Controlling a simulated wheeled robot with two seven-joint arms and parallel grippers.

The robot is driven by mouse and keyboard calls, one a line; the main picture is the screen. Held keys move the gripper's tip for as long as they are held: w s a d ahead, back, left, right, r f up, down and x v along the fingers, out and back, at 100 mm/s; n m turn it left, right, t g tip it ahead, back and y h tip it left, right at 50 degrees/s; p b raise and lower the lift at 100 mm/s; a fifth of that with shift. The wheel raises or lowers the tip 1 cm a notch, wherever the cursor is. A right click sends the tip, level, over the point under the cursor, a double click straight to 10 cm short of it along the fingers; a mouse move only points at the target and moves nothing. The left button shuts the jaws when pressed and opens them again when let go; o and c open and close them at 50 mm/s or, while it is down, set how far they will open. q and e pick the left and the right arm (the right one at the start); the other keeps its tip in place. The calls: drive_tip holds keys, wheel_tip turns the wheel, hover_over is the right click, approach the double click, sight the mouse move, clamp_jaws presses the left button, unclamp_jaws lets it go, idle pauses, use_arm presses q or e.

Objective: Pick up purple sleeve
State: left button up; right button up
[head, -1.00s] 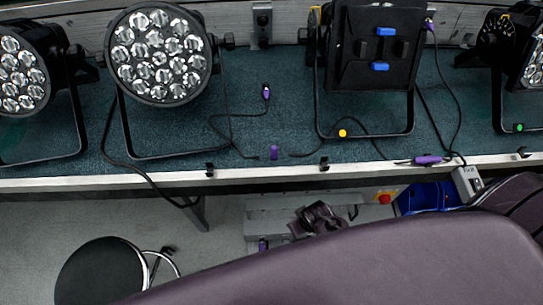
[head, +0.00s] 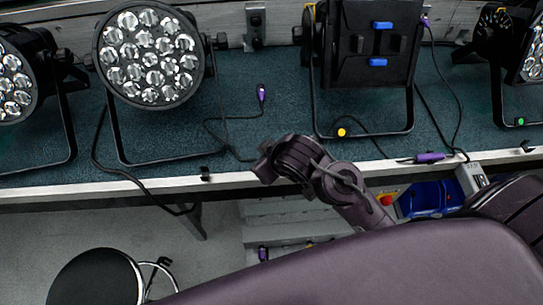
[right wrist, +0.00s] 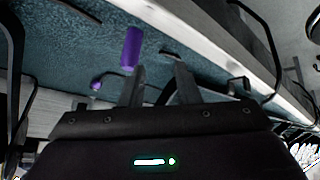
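The purple sleeve (right wrist: 131,48) is a short plain cylinder on the teal bench top in the right wrist view. My right gripper (right wrist: 160,68) has its two fingers apart with nothing between them. The sleeve lies beyond the fingertips, a little to the left of the gap, and looks apart from them. In the head view my right arm reaches in from the right over the bench's front edge and hides the sleeve. The right fingers cannot be made out there. My left gripper is in neither current view.
Stage lights (head: 150,55) stand on the bench (head: 225,135). Purple cable connectors (head: 262,94) and (head: 430,158) lie on it, with black cables nearby. A white rail (head: 130,187) edges the front. A blue bin (head: 428,198) and a stool (head: 95,278) are below.

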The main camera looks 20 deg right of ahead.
drive_tip(key=w+a+r+n+y, duration=0.45)
drive_tip(key=w+a+n, duration=0.2)
drive_tip(key=a, duration=0.25)
drive_tip(key=s+d+n+g, duration=0.1)
drive_tip(key=d+g, duration=0.1)
drive_tip(key=d, duration=0.2)
drive_tip(key=s+d+f+n+g+h, duration=0.1)
drive_tip(key=d, duration=0.3)
drive_tip(key=s+d+n+g, duration=0.1)
drive_tip(key=d+g, duration=0.1)
drive_tip(key=d, duration=0.3)
drive_tip(key=shift+f+g+h, duration=0.3)
drive_tip(key=shift+f+h, duration=0.05)
drive_tip(key=shift+s+d+f+b, duration=0.15)
drive_tip(key=shift+f+b, duration=0.05)
drive_tip(key=shift+b, duration=0.1)
drive_tip(key=b+x, duration=0.1)
drive_tip(key=x, duration=0.6)
drive_tip(key=shift+f, duration=0.15)
clamp_jaws()
